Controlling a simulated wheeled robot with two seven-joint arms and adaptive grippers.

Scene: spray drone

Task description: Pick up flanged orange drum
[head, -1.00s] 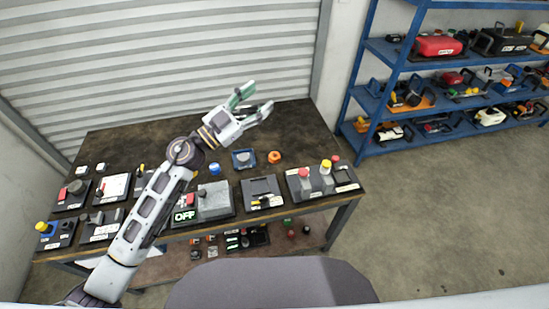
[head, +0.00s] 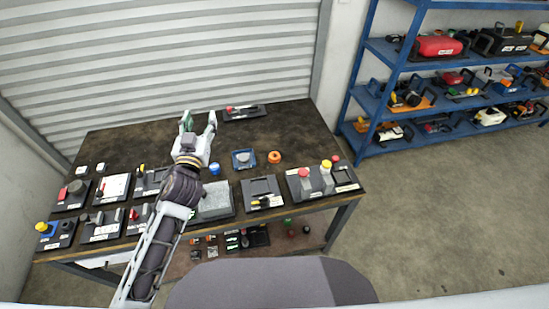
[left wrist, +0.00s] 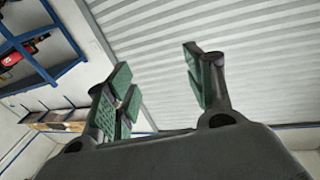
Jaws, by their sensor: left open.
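The flanged orange drum (head: 274,157) is a small orange piece standing on the dark table, right of a blue square tray in the head view. My left gripper (head: 198,122) is open and empty above the table, to the left of and farther back than the drum. In the left wrist view its green-padded fingers (left wrist: 160,85) are spread apart with nothing between them; the drum does not show there. My right gripper is not in view.
The blue tray (head: 244,159) and a blue drum (head: 214,169) are near the orange drum. Several dark panels with knobs line the table's front edge. A dark panel (head: 243,112) lies at the back. Blue shelves (head: 400,60) stand right. The table's back right is clear.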

